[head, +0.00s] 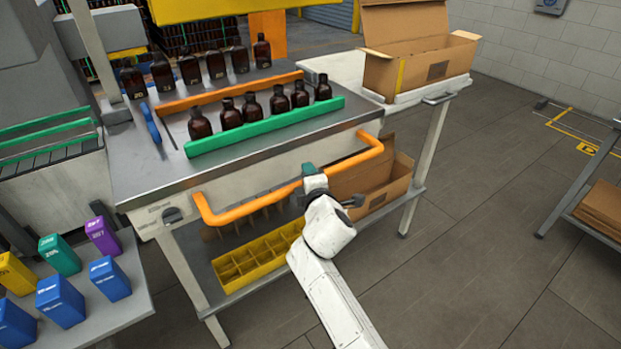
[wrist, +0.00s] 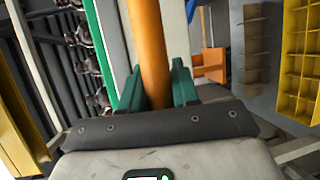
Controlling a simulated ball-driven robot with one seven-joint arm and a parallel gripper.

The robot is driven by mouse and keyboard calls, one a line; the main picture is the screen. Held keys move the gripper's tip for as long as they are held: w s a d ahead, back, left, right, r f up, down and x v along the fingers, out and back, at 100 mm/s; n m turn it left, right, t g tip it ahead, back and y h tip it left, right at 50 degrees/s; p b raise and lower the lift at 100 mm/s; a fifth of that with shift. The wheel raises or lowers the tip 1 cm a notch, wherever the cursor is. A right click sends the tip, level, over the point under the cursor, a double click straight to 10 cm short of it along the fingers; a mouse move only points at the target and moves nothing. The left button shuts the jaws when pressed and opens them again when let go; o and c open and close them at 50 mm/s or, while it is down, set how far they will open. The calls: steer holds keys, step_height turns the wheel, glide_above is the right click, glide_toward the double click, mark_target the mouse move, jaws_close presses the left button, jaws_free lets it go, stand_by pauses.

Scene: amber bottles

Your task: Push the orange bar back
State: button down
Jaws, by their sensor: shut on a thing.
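The orange bar (head: 240,212) is a long handle standing out from the front of the steel workbench (head: 141,190), bent toward the bench at both ends. My gripper (head: 313,172) is at about the middle of the bar and shut on it. In the wrist view the orange bar (wrist: 150,45) runs between the two green fingers of my gripper (wrist: 158,85). The fingers hide a short part of the bar. A green rail (head: 265,126) lies on the bench top in front of a row of amber bottles (head: 230,114). A second orange rail (head: 228,92) lies behind them.
More amber bottles (head: 189,68) stand behind the second orange rail. An open cardboard box (head: 420,62) stands at the bench's right. A yellow divided crate (head: 255,262) and another carton (head: 375,183) sit below. Coloured boxes (head: 60,302) stand at left.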

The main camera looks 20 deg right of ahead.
steer(key=c, duration=0.9)
jaws_free()
steer(key=s, duration=0.3)
steer(key=s+r+p, duration=0.1)
steer(key=s, duration=0.3)
steer(key=s+a, duration=0.1)
steer(key=s, duration=0.2)
steer(key=shift+s+r, duration=0.3)
steer(key=shift+r, duration=0.1)
steer(key=shift+c, duration=0.3)
